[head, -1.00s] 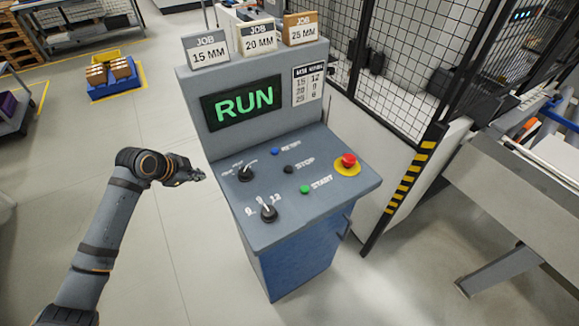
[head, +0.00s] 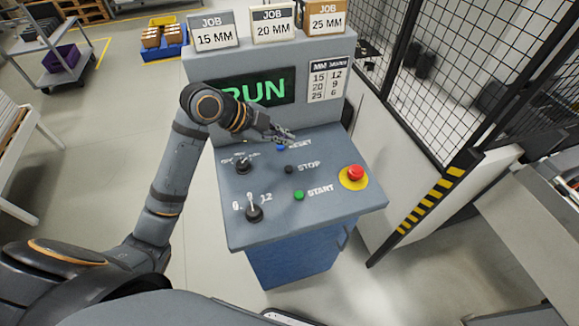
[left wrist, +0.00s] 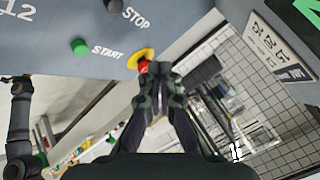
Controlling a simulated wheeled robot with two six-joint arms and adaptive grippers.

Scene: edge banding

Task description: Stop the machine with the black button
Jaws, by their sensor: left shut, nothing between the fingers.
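The black STOP button (head: 289,169) is in the middle of the grey sloped console panel (head: 240,222). It also shows at the top of the left wrist view (left wrist: 113,6). The screen (head: 272,91) reads RUN in green, with its first letter partly covered by my arm. My left gripper (head: 288,137) is shut and empty, above the panel beside the blue RESET button (head: 281,147), a little up from the STOP button. In the left wrist view its closed fingers (left wrist: 158,75) show in front of the red emergency button. My right gripper is not in view.
The green START button (head: 299,195) lies just below STOP. A red mushroom button (head: 355,173) on a yellow base is to the right. Two black selector switches (head: 254,212) (head: 243,167) are on the left. Job cards (head: 273,24) stand on top. A mesh fence (head: 450,90) is at right.

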